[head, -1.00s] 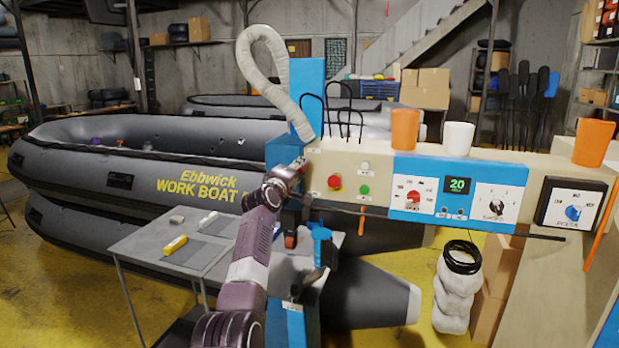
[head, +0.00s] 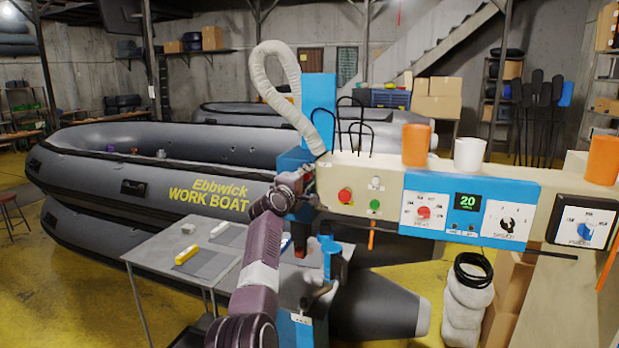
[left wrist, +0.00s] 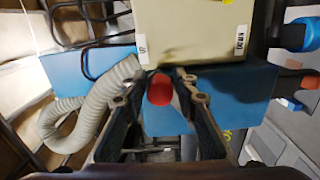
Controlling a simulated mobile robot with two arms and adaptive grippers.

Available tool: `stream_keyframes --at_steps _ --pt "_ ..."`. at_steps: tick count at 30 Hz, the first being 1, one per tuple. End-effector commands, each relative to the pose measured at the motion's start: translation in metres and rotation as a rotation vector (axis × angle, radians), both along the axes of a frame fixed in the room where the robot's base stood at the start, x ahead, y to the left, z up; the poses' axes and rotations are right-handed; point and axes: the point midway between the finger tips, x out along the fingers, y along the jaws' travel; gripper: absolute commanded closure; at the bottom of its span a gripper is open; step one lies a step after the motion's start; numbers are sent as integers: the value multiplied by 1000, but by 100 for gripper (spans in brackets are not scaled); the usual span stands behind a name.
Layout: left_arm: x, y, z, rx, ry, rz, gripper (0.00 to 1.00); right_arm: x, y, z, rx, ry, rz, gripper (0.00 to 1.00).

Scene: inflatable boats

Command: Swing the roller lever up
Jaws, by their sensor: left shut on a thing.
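A beige and blue machine (head: 340,170) stands in front of me in the head view. My left gripper (head: 306,182) is at its left end, partly hidden behind my own wrist. In the left wrist view a red cylindrical grip (left wrist: 160,92) sits between the fingers of my left gripper (left wrist: 164,88), close below the beige housing (left wrist: 192,30). The gripper is shut on this red grip, which I take for the end of the roller lever. The lever's shaft and pivot are hidden. My right gripper is not in view.
Cups (head: 416,145) stand on the machine's top. Its front carries buttons and a blue dial panel (head: 465,212). A ribbed hose (head: 272,80) rises at its left end. A grey table (head: 150,245) and a grey boat (head: 110,165) stand to the left.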

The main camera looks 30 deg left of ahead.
Motion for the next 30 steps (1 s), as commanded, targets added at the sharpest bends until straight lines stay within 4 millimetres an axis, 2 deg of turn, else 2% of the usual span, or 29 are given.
stream_keyframes --at_steps 1,4,20,25,30 --pt "-3 8 12 10 -19 16 70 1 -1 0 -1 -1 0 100" --pt "-3 8 11 9 -18 16 61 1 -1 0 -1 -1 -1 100" --pt "-3 4 5 5 -10 10 61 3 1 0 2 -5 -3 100" --pt "-12 0 4 5 -9 6 61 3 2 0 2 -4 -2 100" --pt "-31 -4 3 4 -8 8 61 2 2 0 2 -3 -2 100"
